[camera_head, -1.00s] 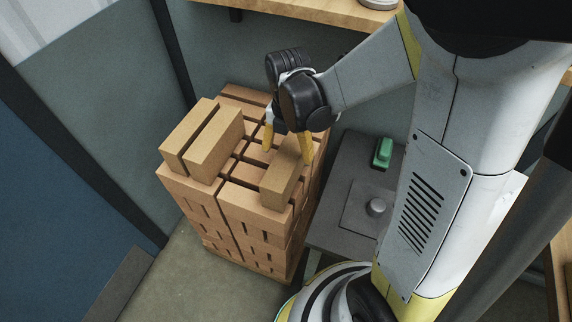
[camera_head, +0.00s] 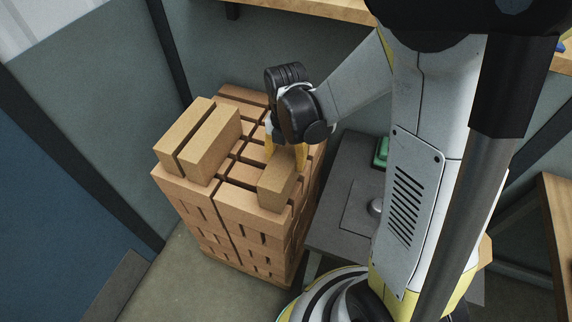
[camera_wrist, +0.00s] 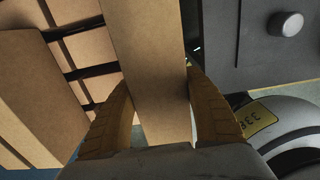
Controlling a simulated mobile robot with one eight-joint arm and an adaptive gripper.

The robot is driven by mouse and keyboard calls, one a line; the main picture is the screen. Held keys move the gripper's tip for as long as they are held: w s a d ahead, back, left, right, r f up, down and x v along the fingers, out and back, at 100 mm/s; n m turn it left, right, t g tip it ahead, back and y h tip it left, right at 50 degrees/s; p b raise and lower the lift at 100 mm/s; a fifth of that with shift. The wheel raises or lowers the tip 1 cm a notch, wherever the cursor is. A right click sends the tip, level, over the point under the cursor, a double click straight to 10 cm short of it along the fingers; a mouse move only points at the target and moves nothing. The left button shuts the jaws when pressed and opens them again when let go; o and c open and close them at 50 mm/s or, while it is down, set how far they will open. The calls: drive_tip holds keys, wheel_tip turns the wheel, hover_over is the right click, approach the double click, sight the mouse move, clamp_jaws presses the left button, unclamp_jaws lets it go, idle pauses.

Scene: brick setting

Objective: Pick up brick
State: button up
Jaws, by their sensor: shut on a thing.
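A tan brick (camera_head: 277,185) lies on top of the brick stack (camera_head: 216,212), near its right front edge. My gripper (camera_head: 286,158) reaches down from above, with its yellow fingers at the far part of this brick. In the wrist view the same brick (camera_wrist: 150,70) runs between the two yellow fingers of my gripper (camera_wrist: 163,115), one on each long side. The fingers are shut on it. The head view does not show whether the brick is clear of the layer below.
Two more bricks (camera_head: 197,138) lie side by side on the stack's left. A grey cabinet (camera_head: 340,210) with a round knob and a green object (camera_head: 381,152) stands close on the right. A wooden shelf (camera_head: 300,11) is above at the back.

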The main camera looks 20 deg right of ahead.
sight(287, 154)
drive_tip(key=shift+r+p, duration=0.35)
drive_tip(key=shift+r, duration=0.2)
wheel_tip(287, 154, up, 3)
drive_tip(key=shift+s+d+r+p, duration=0.1)
drive_tip(key=shift+d+r+p, duration=0.1)
drive_tip(key=shift+p, duration=0.7)
drive_tip(key=s+d+r+p, duration=0.4)
drive_tip(key=s+d+r, duration=0.2)
drive_tip(key=d, duration=0.3)
drive_tip(key=shift+d+r, duration=0.25)
drive_tip(key=shift+w, duration=0.1)
